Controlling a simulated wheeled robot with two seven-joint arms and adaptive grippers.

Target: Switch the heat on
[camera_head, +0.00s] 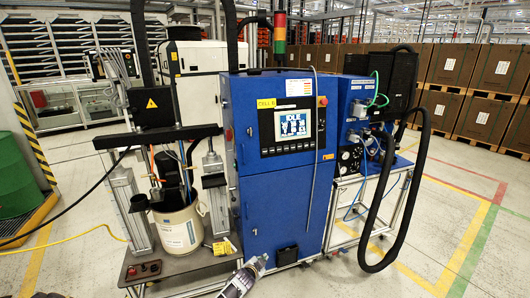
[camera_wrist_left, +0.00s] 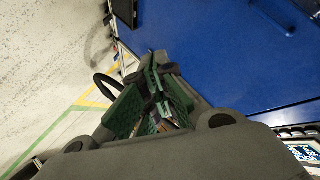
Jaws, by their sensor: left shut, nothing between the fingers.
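The blue cabinet (camera_head: 275,200) stands in the middle, with a control panel and a lit screen (camera_head: 293,124) reading IDLE. A red button (camera_head: 322,101) sits at the panel's upper right. A small control box with red knobs (camera_head: 143,269) sits on the drum pump's base plate at lower left. I cannot tell which control is for heat. My left gripper (camera_head: 261,260) is low in front of the cabinet, shut and empty. In the left wrist view its green-padded fingers (camera_wrist_left: 156,88) are together, with the blue cabinet face (camera_wrist_left: 225,50) beyond. My right gripper is out of view.
A white drum (camera_head: 180,228) stands under the pump frame on the base plate (camera_head: 190,262). A thick black hose (camera_head: 424,150) loops beside the side table at right. A green barrel (camera_head: 14,180) stands at far left. Open floor (camera_head: 440,225) lies to the right.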

